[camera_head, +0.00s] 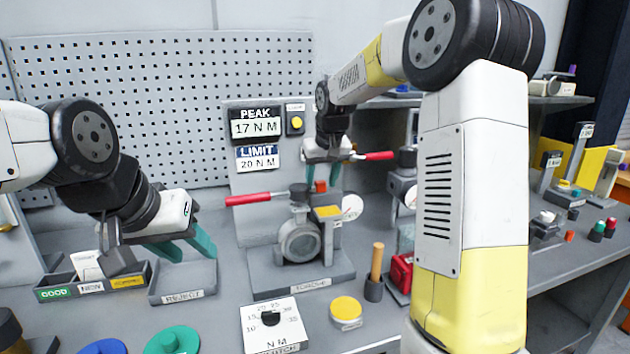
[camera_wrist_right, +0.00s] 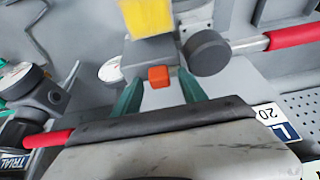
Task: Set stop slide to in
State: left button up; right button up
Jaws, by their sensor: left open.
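No part carries a readable stop slide label. A small orange-red block (camera_head: 320,186) stands on the grey torque stand (camera_head: 270,285), behind a yellow block (camera_head: 328,211). The right wrist view also shows the orange-red block (camera_wrist_right: 158,76) and the yellow block (camera_wrist_right: 148,17). My right gripper (camera_head: 322,180) is above the stand. Its teal fingers (camera_wrist_right: 160,95) are apart, either side of the orange-red block, with visible gaps. My left gripper (camera_head: 186,247) is open and empty above the grey reject tray (camera_head: 185,294).
A red-handled lever (camera_head: 255,198) sticks out left from the stand. Another red handle (camera_head: 376,156) lies right of my right gripper. Peak and limit signs (camera_head: 256,125) stand behind. A wooden-handled tool (camera_head: 377,264), yellow disc (camera_head: 346,309) and switch box (camera_head: 273,325) occupy the front.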

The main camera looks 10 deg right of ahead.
jog(key=shift+r, duration=0.1)
jog(key=v, duration=0.7)
jog(key=shift+r, duration=0.3)
jog(key=shift+s, duration=0.15)
jog(key=s+d+f, duration=0.1)
jog(key=s+f, duration=0.1)
jog(key=s, duration=1.3)
jog(key=s+d+f+m+t+y, duration=0.1)
jog(key=s+d+f, duration=0.1)
jog(key=s, duration=1.2)
jog(key=shift+s+m+t, duration=0.3)
jog(key=shift+s, duration=0.1)
dwell(0.5)
